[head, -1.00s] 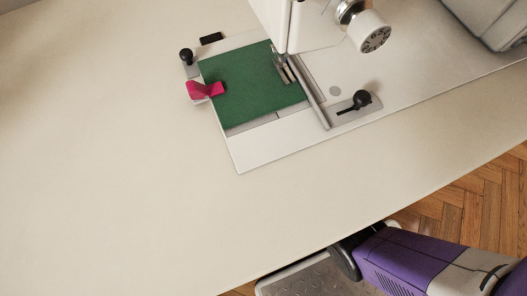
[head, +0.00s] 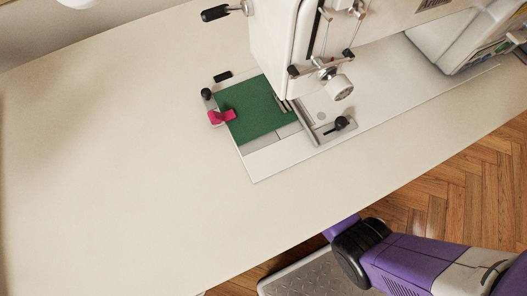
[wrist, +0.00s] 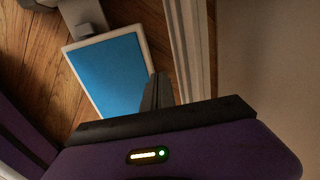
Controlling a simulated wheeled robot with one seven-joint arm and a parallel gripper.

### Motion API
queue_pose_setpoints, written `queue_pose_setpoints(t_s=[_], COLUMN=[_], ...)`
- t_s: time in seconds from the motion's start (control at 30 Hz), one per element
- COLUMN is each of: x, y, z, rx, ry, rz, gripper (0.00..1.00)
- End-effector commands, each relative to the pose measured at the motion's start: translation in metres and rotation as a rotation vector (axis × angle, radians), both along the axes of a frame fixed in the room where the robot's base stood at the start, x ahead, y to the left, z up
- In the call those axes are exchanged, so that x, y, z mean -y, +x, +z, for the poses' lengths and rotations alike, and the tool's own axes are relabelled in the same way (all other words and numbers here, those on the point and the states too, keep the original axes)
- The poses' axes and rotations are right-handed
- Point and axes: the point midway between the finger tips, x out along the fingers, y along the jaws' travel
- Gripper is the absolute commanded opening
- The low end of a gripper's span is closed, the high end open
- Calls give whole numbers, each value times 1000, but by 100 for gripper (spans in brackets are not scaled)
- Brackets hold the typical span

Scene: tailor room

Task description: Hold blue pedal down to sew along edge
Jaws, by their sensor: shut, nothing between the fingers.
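The blue pedal (wrist: 108,72), a flat blue plate in a white frame, lies on the wood floor in the wrist view. My gripper (wrist: 160,80) is shut and empty, its dark fingers overlapping the pedal's right edge in the picture. I cannot tell whether they touch it. In the head view the gripper and pedal are hidden. The white sewing machine (head: 275,50) stands on the table, with green fabric (head: 255,112) flat under its needle area. A pink clip (head: 222,117) sits at the fabric's left edge.
The cream table (head: 120,170) is bare to the left and front. A grey textured metal plate (head: 315,277) shows below its front edge. A pale upright (wrist: 188,45) stands close right of the fingers. A black-knobbed guide (head: 340,124) is beside the fabric.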

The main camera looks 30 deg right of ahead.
Motion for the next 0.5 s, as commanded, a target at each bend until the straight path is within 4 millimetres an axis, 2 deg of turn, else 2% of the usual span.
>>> queue_pose_setpoints(t_s=[0.03,0.13,0.5], x=[0,0,0], y=[-2,-3,-4], z=[11,19,24], rx=[-1,0,-1], ry=[0,0,0], rz=[0,0,0], gripper=[0,0,0])
